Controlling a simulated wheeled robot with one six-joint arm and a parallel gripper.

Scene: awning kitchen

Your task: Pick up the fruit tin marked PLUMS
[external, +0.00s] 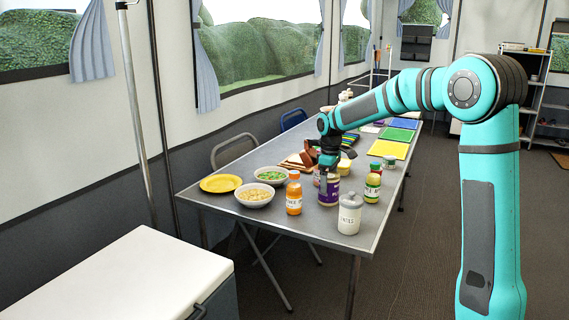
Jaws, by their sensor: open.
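The tin I take for the PLUMS tin (329,197) is a purple can with a pale label band on the grey table. Its lettering is too small to read in full. My gripper (327,178) points down at the top of the tin, with its fingers at or just above the rim. The gripper is open. The upper part of the tin is partly hidden by the gripper, and I cannot tell whether the fingers touch it.
An orange bottle (294,196) stands left of the tin, a white lidded jar (350,217) in front, and a yellow-green jar (372,188) to the right. Two bowls and a yellow plate (221,184) lie further left.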

